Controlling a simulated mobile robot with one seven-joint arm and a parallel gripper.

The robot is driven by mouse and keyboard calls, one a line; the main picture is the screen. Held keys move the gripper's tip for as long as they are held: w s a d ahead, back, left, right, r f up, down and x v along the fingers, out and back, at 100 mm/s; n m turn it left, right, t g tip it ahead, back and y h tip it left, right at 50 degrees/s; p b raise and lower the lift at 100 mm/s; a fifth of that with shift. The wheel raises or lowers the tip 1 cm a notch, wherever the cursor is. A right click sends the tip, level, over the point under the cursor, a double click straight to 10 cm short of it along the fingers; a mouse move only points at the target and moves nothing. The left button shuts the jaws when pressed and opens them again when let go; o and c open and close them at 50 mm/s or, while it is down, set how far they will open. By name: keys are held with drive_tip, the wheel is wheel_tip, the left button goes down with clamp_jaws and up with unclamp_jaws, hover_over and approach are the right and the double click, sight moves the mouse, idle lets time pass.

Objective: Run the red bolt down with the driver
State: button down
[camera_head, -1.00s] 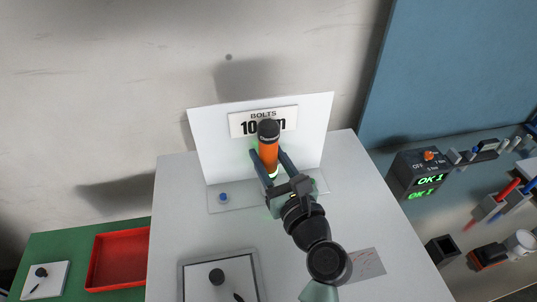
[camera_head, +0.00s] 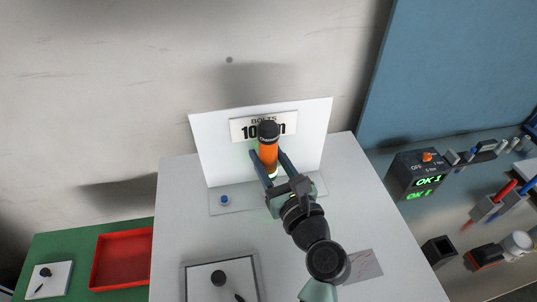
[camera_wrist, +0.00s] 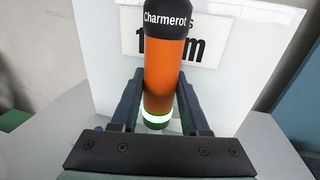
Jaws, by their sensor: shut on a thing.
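The driver (camera_head: 268,152) is an orange cylinder with a black top, and its label reads "Charmerot" in the wrist view (camera_wrist: 165,75). My gripper (camera_head: 270,172) is shut on its orange body and holds it upright in front of the white "BOLTS" panel (camera_head: 213,145). In the wrist view both fingers (camera_wrist: 160,100) flank the driver, and a glowing white-green ring shows at its lower end. A blue bolt (camera_head: 225,200) stands on the grey strip at the panel's foot, left of the driver. I see no red bolt; the spot under the driver is hidden.
A black box (camera_head: 418,172) with an orange knob and green "OK 1" readouts stands right, beside tool holders. A red tray (camera_head: 121,259) lies lower left. A framed tray (camera_head: 190,285) with a dark round piece lies at the table's front. The table (camera_head: 178,220) is clear on the left.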

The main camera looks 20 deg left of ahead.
sight(272, 149)
drive_tip(key=shift+r+p, duration=1.75)
drive_tip(key=shift+r, duration=0.35)
